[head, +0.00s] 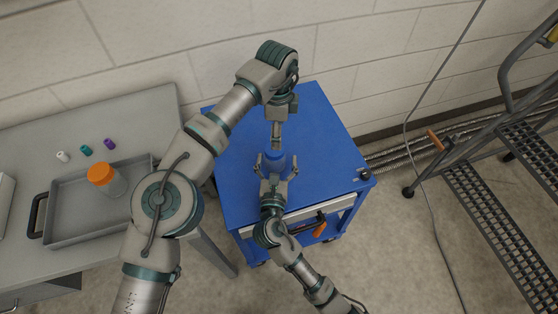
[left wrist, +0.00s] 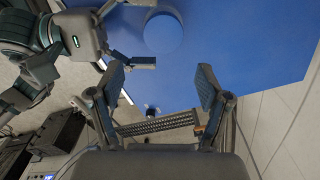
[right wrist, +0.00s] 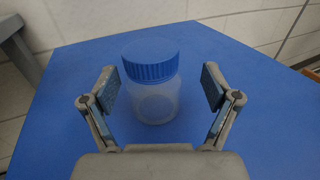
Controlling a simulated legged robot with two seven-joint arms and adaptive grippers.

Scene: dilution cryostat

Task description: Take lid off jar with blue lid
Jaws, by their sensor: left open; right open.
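The jar (right wrist: 157,100) is clear and stands upright on the blue cart top, with its ribbed blue lid (right wrist: 150,62) on. In the head view the lid (head: 274,159) lies between my two grippers. My right gripper (right wrist: 158,90) is open, with one finger on each side of the jar and visible gaps to it. My left gripper (head: 276,145) is above and just behind the jar, its fingers hard to separate there. In the left wrist view the left gripper (left wrist: 161,84) is open and empty, and the round lid (left wrist: 163,33) shows beyond its fingers.
The blue cart (head: 313,130) has free room around the jar. On the left, a grey table holds a tray (head: 80,224) with an orange-lidded jar (head: 104,178) and small coloured caps behind it. Metal steps (head: 485,205) stand at right.

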